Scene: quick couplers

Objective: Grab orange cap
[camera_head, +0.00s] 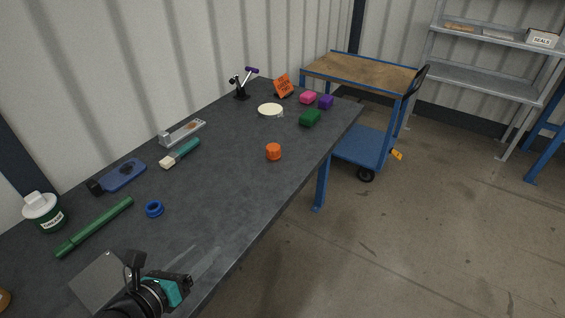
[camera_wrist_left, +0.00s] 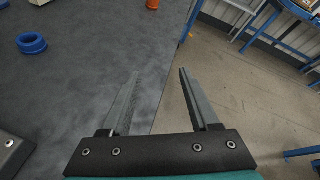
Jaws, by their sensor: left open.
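The orange cap (camera_head: 273,152) stands on the dark table (camera_head: 225,190) near its right edge in the head view. In the left wrist view the orange cap (camera_wrist_left: 152,4) shows at the top edge, partly cut off. My left gripper (camera_head: 205,258) is low over the near part of the table, well short of the cap. In the wrist view its two fingers (camera_wrist_left: 158,85) are apart with nothing between them. My right gripper is in neither view.
A blue ring (camera_head: 154,209), a green tube (camera_head: 95,227) and a teal-handled brush (camera_head: 180,154) lie to the left. A green block (camera_head: 310,118) lies beyond the cap. The table between gripper and cap is clear. A blue cart (camera_head: 362,142) stands past the table.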

